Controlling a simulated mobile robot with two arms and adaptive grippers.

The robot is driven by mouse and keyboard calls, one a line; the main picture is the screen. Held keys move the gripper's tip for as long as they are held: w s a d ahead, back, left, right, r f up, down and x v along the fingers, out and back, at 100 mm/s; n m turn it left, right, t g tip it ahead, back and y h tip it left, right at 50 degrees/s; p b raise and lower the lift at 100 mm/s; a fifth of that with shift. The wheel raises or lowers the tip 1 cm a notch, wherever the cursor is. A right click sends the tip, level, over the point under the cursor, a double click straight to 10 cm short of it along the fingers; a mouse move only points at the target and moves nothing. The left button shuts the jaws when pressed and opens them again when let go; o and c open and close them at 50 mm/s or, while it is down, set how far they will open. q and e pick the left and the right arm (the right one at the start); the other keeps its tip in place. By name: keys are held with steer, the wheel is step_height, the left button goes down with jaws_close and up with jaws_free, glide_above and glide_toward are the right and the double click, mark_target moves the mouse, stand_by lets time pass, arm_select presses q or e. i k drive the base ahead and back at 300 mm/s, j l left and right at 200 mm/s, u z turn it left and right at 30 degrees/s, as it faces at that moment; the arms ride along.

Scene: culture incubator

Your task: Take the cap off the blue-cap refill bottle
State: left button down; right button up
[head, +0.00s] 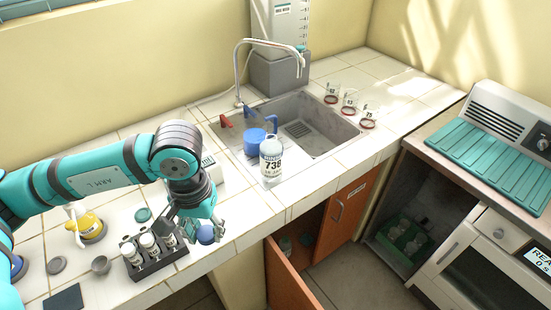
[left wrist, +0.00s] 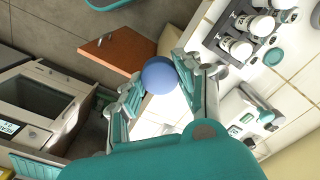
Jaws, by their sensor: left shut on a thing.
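The refill bottle (head: 271,163), white and marked 738, stands upright on the counter at the sink's front edge. Its narrow neck shows with no blue cap on it. My left gripper (head: 203,229) is over the front of the counter, left of the bottle and apart from it. It is shut on a round blue cap (head: 206,236). In the left wrist view the blue cap (left wrist: 158,75) sits between the fingertips. My right gripper is in neither view.
A rack (head: 155,262) with several white-capped vials stands close to my left gripper. A blue mug (head: 254,142) is behind the bottle by the sink (head: 325,138). A yellow flask (head: 89,229) is at the left. An orange cabinet door (head: 288,269) hangs open below the counter.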

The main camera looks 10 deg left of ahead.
mark_target(271, 149)
steer(key=l+u, duration=0.1)
steer(key=l, duration=0.4)
steer(key=k+l, duration=0.1)
steer(key=l, duration=0.4)
steer(key=l+u, duration=0.15)
steer(key=l, duration=0.35)
steer(key=i+l+u, duration=0.3)
steer(key=i+l, duration=0.55)
steer(key=i, duration=0.3)
steer(key=u, duration=0.05)
